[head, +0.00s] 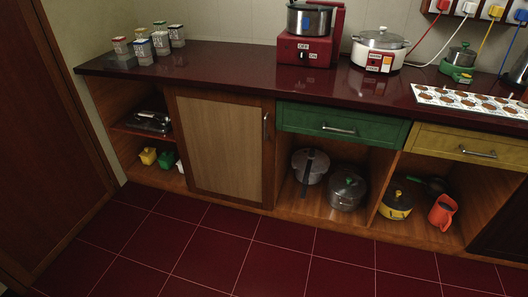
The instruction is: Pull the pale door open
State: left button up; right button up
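The pale door (221,146) is a light wood-grain panel in a brown frame, set in the lower cabinet left of centre in the head view. It looks closed, flush with the cabinet front. Its vertical metal handle (266,126) is near the upper right edge of the door. Neither of my grippers shows in the head view.
The dark red countertop (230,70) runs above, bearing jars, a red appliance (306,48) and a white cooker (377,52). Right of the door are a green drawer (341,124) and open shelves with pots. The tiled floor (215,245) in front is clear.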

aim_at(226, 140)
jog(key=u, duration=1)
jog(key=i, duration=1)
jog(key=z, duration=0.85)
jog(key=i, duration=0.75)
jog(key=z, duration=0.1)
